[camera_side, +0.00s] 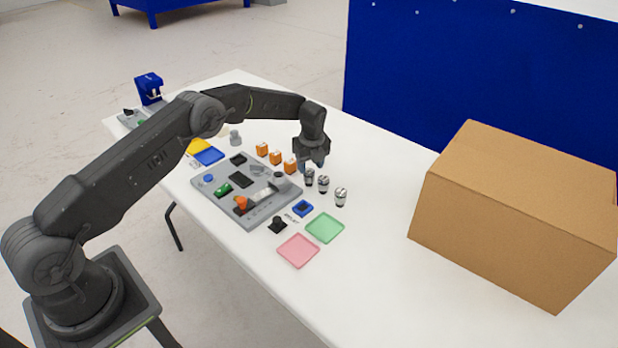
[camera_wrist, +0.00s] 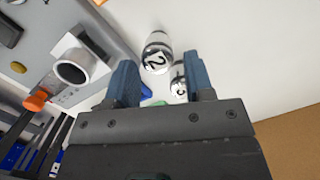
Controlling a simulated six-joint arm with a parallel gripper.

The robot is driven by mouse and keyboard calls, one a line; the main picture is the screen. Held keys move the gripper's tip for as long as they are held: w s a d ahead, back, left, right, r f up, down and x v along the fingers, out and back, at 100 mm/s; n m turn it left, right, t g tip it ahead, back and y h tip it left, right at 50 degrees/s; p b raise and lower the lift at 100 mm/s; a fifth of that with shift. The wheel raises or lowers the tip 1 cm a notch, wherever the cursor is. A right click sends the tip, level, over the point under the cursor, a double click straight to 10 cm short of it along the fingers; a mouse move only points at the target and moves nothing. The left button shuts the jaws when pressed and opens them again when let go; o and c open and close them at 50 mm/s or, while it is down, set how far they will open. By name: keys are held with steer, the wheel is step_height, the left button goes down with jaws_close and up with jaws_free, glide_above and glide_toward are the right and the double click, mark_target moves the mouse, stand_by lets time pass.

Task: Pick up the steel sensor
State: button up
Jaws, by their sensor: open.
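Three small steel sensors with black bands stand on the white table in a slanting row: one nearest my gripper (camera_side: 310,178), a middle one (camera_side: 323,185) and one at the right end (camera_side: 341,198). In the wrist view, one steel sensor marked 2 (camera_wrist: 157,53) shows between and beyond my blue fingers, and another (camera_wrist: 179,84) shows near the right finger, partly hidden. My gripper (camera_side: 313,164) is open and empty, pointing down just above and behind the nearest sensor. It also shows in the wrist view (camera_wrist: 158,72). I cannot tell which sensor is the third one.
A grey fixture board (camera_side: 225,205) lies left of the sensors, with orange blocks (camera_side: 276,157) behind it. A green tray (camera_side: 325,228) and a pink tray (camera_side: 298,250) lie in front. A cardboard box (camera_side: 500,205) stands at the right. The table between sensors and box is clear.

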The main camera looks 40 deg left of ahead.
mark_target(309, 171)
steer(key=f, duration=0.5)
steer(key=shift+s+a+f, duration=0.1)
steer(key=shift+a+f, duration=0.05)
steer(key=shift+a, duration=0.05)
steer(key=c, duration=0.7)
